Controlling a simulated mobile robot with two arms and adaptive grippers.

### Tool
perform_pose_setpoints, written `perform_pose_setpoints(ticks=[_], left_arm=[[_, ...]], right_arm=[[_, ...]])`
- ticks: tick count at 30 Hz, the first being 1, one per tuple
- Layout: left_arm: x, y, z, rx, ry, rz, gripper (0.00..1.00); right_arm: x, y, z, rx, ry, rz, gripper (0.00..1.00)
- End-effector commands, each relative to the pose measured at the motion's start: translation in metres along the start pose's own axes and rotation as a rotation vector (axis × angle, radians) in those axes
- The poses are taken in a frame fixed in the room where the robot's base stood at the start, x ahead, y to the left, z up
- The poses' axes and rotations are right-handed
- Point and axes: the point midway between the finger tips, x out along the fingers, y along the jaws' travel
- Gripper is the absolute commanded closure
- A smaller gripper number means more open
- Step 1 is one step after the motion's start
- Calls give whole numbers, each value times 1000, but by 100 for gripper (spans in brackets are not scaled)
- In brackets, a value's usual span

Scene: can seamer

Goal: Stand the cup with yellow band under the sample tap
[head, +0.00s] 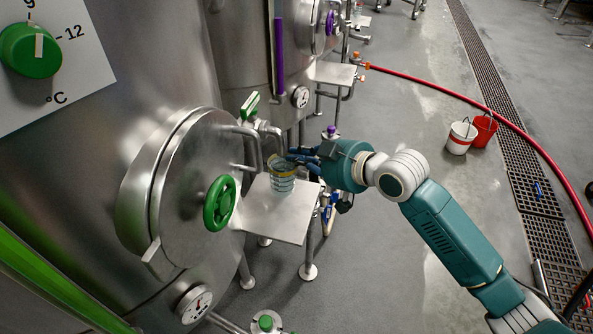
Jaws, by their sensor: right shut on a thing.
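The cup with the yellow band (282,181) is a clear cup with markings on its side and a yellow band near its rim. It is upright over the small steel shelf (273,222); I cannot tell whether its base touches. My right gripper (294,158) reaches in from the right and is shut on the cup at its rim, with dark fingers. The sample tap (264,130), with a green handle (250,105), sticks out from the tank just above and behind the cup. My left gripper is out of view.
The tank door (185,180) with a green handwheel (220,203) is close left of the shelf. A second shelf (336,74) stands farther back. White and red buckets (461,137) and a red hose (440,91) lie on the floor at right.

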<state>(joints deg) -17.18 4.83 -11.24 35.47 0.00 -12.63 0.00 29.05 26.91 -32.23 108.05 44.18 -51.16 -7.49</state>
Motion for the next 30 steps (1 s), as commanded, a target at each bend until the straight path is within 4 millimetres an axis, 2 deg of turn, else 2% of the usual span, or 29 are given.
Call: perform_pose_setpoints(ticks=[3, 10, 16, 18, 29, 30], left_arm=[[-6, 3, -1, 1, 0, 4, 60], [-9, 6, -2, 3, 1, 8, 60], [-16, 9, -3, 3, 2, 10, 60], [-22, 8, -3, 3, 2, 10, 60], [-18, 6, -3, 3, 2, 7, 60], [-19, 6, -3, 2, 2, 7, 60]], right_arm=[[8, -2, 16, 5, -5, 0, 100], [16, -3, 32, 2, -2, -1, 100], [28, -5, 58, 3, -3, 0, 100], [32, -7, 59, 3, -2, -1, 100], [36, -7, 65, 0, 0, 1, 100], [35, -7, 64, 0, 0, 1, 89]])
